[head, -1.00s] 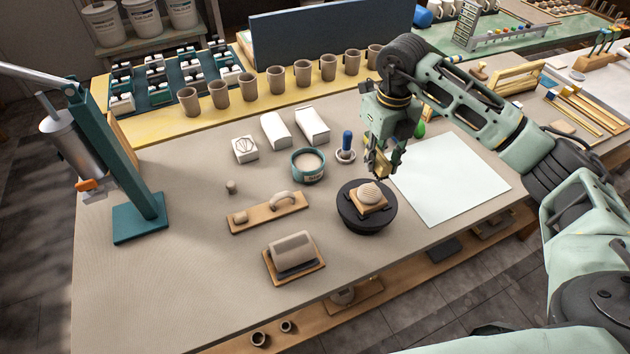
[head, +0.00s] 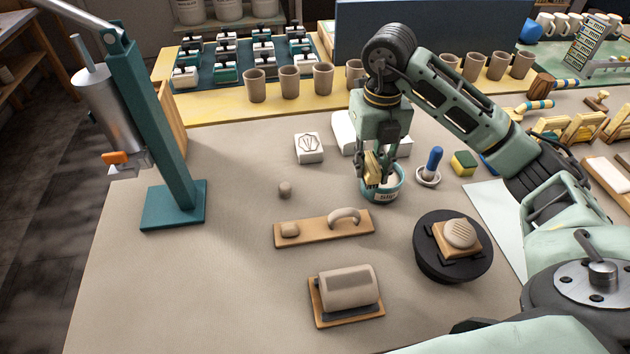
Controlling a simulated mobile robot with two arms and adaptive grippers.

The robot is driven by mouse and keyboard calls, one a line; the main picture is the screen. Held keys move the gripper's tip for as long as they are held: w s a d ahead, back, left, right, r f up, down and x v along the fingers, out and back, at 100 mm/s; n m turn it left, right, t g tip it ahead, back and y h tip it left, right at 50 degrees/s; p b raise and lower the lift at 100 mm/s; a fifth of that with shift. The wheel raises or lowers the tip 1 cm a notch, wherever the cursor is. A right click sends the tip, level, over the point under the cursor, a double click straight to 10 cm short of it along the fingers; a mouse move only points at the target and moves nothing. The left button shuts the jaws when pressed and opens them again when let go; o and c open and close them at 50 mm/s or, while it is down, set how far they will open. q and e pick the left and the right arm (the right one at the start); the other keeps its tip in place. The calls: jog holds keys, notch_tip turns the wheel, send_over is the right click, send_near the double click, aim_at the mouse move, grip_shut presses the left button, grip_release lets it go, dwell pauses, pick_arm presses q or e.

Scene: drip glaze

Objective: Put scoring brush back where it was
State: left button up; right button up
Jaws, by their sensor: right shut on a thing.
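My right gripper (head: 374,164) points down over the teal slip pot (head: 383,194). It is shut on a yellowish, wood-coloured piece, which I take to be the scoring brush (head: 373,173). The brush overlaps the pot's rim in the head view; I cannot tell whether it touches the pot or is above it. The gripper hides part of the pot's opening. My left gripper is not in view.
A blue-handled tool (head: 433,160) stands in a small white dish, near a sponge (head: 464,163). A black turntable (head: 428,262) carries a clay piece on a wooden board. A wooden board (head: 322,230) with clay parts lies left. The front left table is clear.

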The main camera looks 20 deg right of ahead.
jog(key=w+a+f, duration=0.1)
jog(key=w+f, duration=0.1)
jog(key=w+a+f+p, duration=0.1)
jog(key=w+a, duration=0.1)
jog(key=w, duration=0.1)
jog(key=w+a+f+p, duration=0.1)
jog(key=w+a+f, duration=0.1)
jog(key=w, duration=0.1)
jog(key=shift+a+f, duration=0.2)
jog(key=shift+f, duration=0.1)
jog(key=shift+w+f, duration=0.15)
jog(key=shift+f, duration=0.2)
notch_tip(320, 180, down, 3)
jog(key=shift+f+p, duration=0.15)
jog(key=shift+p, duration=0.5)
jog(key=shift+f, duration=0.2)
jog(key=shift+f, duration=0.1)
jog(key=o, duration=1)
